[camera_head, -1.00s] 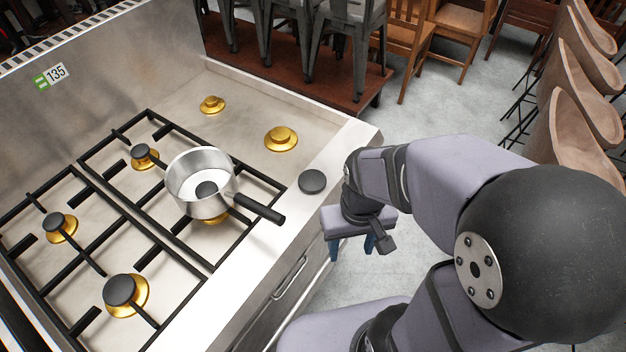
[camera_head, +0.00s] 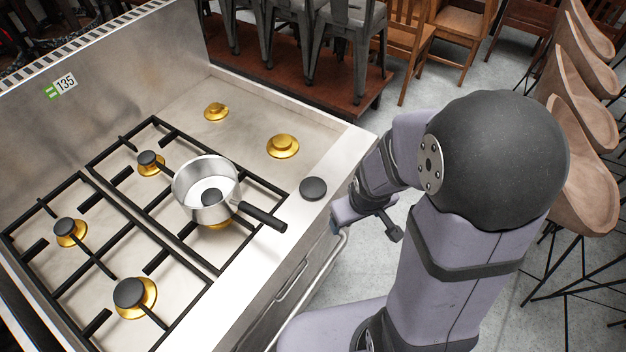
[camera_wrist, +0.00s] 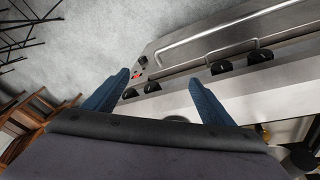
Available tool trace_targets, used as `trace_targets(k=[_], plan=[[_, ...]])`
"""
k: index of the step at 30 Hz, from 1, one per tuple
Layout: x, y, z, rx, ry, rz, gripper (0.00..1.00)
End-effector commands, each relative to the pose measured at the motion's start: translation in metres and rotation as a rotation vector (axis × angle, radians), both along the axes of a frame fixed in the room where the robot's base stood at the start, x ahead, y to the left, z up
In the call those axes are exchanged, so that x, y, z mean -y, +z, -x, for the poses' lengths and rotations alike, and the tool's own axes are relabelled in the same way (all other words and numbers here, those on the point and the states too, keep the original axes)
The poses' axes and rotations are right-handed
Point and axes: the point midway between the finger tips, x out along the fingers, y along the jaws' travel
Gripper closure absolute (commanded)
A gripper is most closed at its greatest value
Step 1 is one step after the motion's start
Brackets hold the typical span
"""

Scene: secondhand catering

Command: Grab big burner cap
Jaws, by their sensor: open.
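A black round burner cap (camera_head: 313,188) lies flat and loose on the stove's steel front rim, right of the pot handle, in the head view. Another big black cap (camera_head: 129,292) sits on the nearest brass burner. My gripper (camera_head: 334,224) is beside the stove's front edge, to the right of and lower in the picture than the loose cap, apart from it. In the wrist view its blue fingers (camera_wrist: 157,88) are spread and empty. A dark rounded edge (camera_wrist: 178,118) shows between them, mostly hidden by my gripper body.
Two brass burners without caps (camera_head: 282,145) (camera_head: 216,111) are at the back right. Black knobs (camera_wrist: 221,67) and a rail (camera_wrist: 205,35) line the stove front.

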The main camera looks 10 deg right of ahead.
Motion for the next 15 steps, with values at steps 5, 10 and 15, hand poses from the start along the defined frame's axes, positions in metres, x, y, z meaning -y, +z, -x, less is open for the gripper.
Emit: trace_targets(k=[5, 10, 15], plan=[[0.014, 0.015, -0.044, 0.173, 0.157, 0.043, 0.23], [0.015, 0.025, -0.077, 0.352, 0.300, 0.066, 0.23], [0.007, 0.026, -0.094, 0.510, 0.392, 0.055, 0.23]])
